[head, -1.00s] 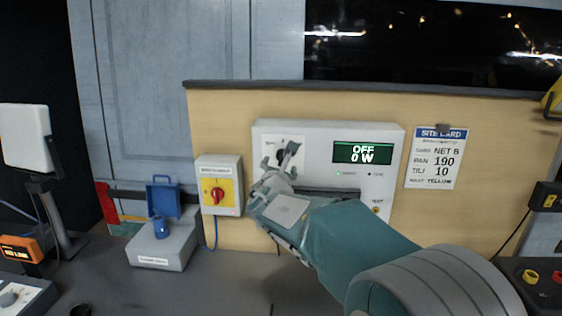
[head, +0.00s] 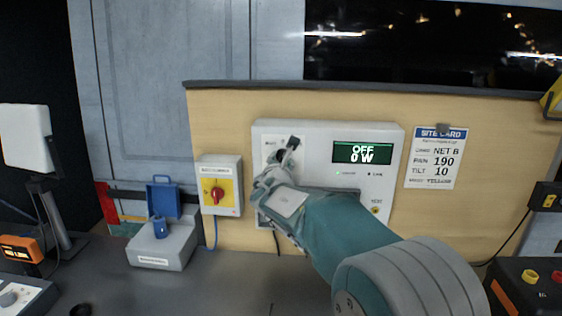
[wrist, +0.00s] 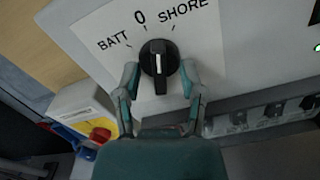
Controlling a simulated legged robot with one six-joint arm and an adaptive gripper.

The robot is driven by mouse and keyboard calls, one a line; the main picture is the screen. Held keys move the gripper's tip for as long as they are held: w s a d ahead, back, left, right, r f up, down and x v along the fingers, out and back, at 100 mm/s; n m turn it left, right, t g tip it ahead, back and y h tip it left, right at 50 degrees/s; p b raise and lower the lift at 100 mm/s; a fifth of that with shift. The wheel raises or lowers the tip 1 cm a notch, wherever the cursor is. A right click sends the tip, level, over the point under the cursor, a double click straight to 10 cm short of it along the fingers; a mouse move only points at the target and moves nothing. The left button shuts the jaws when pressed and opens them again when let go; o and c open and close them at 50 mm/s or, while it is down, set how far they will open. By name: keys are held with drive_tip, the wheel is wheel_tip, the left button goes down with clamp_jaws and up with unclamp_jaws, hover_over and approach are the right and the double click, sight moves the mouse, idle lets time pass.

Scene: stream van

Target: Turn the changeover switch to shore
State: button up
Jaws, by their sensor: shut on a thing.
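The changeover switch is a round black knob (wrist: 158,62) on a white plate marked BATT, 0 and SHORE, on the grey panel (head: 320,128). Its white pointer line stands about upright in the wrist view, seemingly between the 0 tick and the SHORE tick. My gripper (wrist: 160,74) is shut on the knob, one finger at its left and one at its right. In the head view my gripper (head: 279,160) covers much of the plate and the knob. The green display (head: 362,152) reads OFF, 0 W.
A grey case with a blue item (head: 160,228) sits on the counter. A row of sockets (wrist: 272,112) lies below the panel in the wrist view. A site card (head: 435,158) hangs at right.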

drive_tip(key=m, duration=0.5)
drive_tip(key=shift+a, duration=0.1)
idle(0.3)
drive_tip(key=o, duration=1.1)
drive_tip(key=shift+o, duration=0.2)
drive_tip(key=s, duration=1.1)
drive_tip(key=shift+s+a, duration=0.25)
drive_tip(key=shift+s, duration=0.15)
drive_tip(key=shift+d, duration=0.1)
